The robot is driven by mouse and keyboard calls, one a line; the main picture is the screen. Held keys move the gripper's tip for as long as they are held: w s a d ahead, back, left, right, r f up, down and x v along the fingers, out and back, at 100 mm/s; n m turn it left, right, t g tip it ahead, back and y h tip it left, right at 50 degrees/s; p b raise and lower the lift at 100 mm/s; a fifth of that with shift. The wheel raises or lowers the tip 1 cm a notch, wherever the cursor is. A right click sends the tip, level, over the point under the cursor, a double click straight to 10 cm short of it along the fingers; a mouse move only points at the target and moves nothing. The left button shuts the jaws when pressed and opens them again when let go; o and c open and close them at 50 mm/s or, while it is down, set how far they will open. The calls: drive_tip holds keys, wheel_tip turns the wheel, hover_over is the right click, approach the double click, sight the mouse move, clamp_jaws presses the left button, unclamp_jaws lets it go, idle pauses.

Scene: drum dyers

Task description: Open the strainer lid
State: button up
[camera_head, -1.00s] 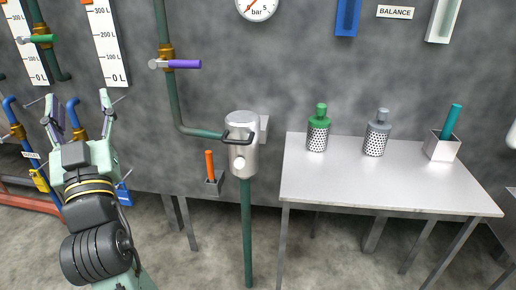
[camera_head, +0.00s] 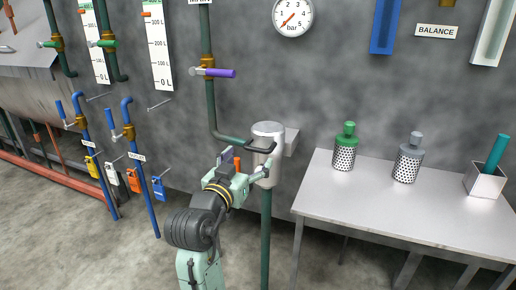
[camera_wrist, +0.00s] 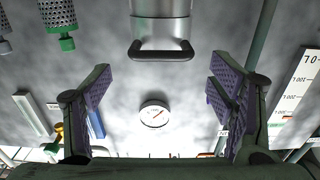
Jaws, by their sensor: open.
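The strainer (camera_head: 265,172) is a silver cylinder on a green pipe against the wall. Its lid (camera_head: 268,129) sits on top, with a dark bar handle (camera_head: 261,149) at the front. In the wrist view the strainer body (camera_wrist: 162,22) is at the top centre and the handle (camera_wrist: 161,50) hangs across it. My gripper (camera_head: 245,165) is open and empty, just in front and left of the strainer in the head view. In the wrist view its two padded fingers (camera_wrist: 160,98) are spread wide, with the handle between and beyond them, apart from both.
A metal table (camera_head: 400,205) on the right holds a green-topped basket (camera_head: 344,155), a grey-topped basket (camera_head: 408,162) and a white box (camera_head: 485,183). A purple-handled valve (camera_head: 219,73) is above left. Blue pipes with tags (camera_head: 158,188) stand left. An orange tool is partly hidden behind my gripper.

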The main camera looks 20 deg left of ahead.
sight(256, 151)
drive_tip(key=w+p, duration=0.1)
drive_tip(key=w, duration=0.5)
drive_tip(key=shift+w+d, duration=0.1)
drive_tip(key=shift+c, duration=0.2)
